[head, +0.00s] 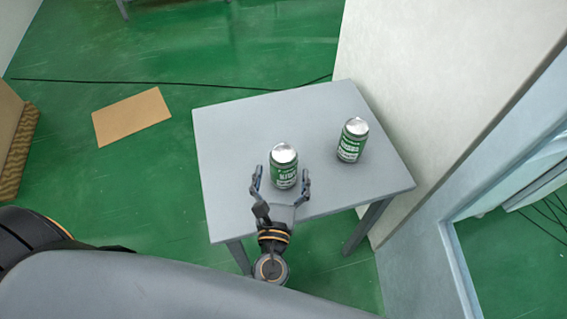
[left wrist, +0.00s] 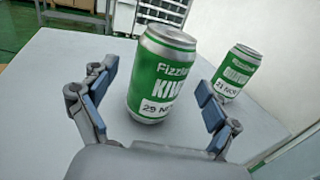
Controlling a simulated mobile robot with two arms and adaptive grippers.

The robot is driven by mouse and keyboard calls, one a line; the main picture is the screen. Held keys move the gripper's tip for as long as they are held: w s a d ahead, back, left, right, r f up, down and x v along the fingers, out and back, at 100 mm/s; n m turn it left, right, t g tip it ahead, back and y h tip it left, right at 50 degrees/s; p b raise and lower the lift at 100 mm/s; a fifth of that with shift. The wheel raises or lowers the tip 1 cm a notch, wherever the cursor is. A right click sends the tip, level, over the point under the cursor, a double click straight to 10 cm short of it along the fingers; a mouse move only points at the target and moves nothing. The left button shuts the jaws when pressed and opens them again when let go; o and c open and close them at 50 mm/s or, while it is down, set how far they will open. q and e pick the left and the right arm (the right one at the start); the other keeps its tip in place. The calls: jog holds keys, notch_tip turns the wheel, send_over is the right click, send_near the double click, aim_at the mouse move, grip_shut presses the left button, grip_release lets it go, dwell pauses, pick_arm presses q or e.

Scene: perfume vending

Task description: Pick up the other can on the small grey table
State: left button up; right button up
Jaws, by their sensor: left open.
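Two green-and-white cans with silver tops stand upright on the small grey table (head: 235,130). The nearer can (head: 284,168) stands between the open fingers of my left gripper (head: 282,185). The left wrist view shows this can (left wrist: 162,75) close up, with "Fizz" and "KIWI" lettering, just beyond and between the blue-padded fingertips of the gripper (left wrist: 158,95); the fingers look apart from it. The other can (head: 352,140) stands farther right on the table; it also shows at the right in the left wrist view (left wrist: 237,73). My right gripper is not in view.
A pale wall or panel (head: 400,80) stands close along the table's right side. A brown flat sheet (head: 131,116) lies on the green floor at left, and a black cable (head: 150,83) runs across behind. The table's left part is bare.

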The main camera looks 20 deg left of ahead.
pick_arm(q)
jog(key=x, duration=0.3)
jog(key=shift+w, duration=0.15)
jog(key=c, duration=1.6)
jog(key=shift+r, duration=0.1)
